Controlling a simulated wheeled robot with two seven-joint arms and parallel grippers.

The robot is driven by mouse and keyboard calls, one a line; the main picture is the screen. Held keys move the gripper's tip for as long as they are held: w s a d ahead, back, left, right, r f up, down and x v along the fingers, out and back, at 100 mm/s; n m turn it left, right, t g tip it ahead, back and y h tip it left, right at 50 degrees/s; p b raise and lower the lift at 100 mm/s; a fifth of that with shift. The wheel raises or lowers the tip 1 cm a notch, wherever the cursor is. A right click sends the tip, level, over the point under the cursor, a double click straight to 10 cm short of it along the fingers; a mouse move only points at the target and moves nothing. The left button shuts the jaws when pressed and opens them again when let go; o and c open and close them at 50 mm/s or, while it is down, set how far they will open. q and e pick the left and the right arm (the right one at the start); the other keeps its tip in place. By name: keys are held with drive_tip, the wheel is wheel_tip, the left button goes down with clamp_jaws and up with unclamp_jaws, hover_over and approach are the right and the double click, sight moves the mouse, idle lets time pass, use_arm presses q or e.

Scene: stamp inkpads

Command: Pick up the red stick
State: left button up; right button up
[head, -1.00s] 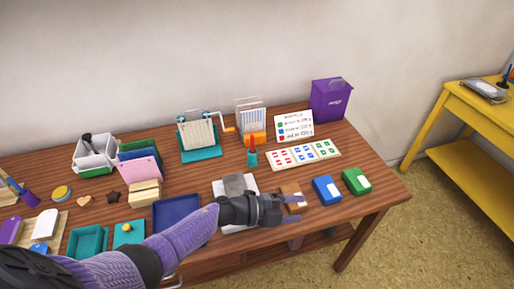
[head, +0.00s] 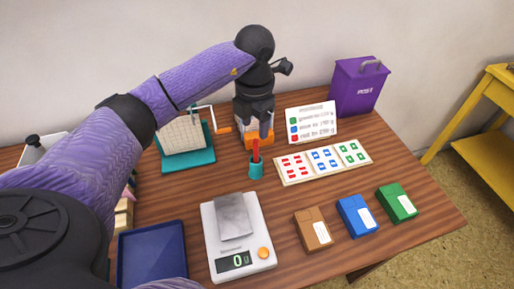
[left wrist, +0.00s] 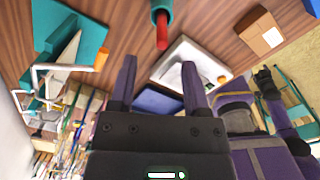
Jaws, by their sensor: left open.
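The red stick (head: 256,150) stands upright in a small teal cup (head: 256,171) in the middle of the table. My left gripper (head: 256,134) is open and empty, pointing down behind and just above the stick's top in the head view. In the left wrist view the red stick (left wrist: 162,34) and the cup (left wrist: 161,6) show beyond the fingertips, roughly in line with the gap between the open fingers (left wrist: 159,66). The stick is apart from the fingers. A dark end, apparently of my right arm, shows in the left wrist view, too small to read.
An orange-based holder (head: 258,137) is partly hidden behind the left gripper. A teal-based rack with a crank (head: 187,160) stands left of the cup, a stamped card board (head: 324,162) right. A scale (head: 237,240) and brown, blue and green inkpads (head: 313,230) lie in front.

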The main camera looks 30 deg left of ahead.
sight(256, 150)
use_arm(q)
wheel_tip(256, 150, down, 8)
drive_tip(key=b, duration=0.2)
drive_tip(key=shift+s+d+f+b, duration=0.1)
drive_tip(key=shift+f+b, duration=0.1)
drive_tip(key=shift+b, duration=0.1)
use_arm(e)
drive_tip(key=f, duration=0.1)
drive_tip(key=s+f, duration=0.1)
drive_tip(key=shift+d+f, duration=0.25)
drive_tip(key=shift+f, duration=0.1)
use_arm(q)
drive_tip(key=shift+r, duration=0.1)
clamp_jaws()
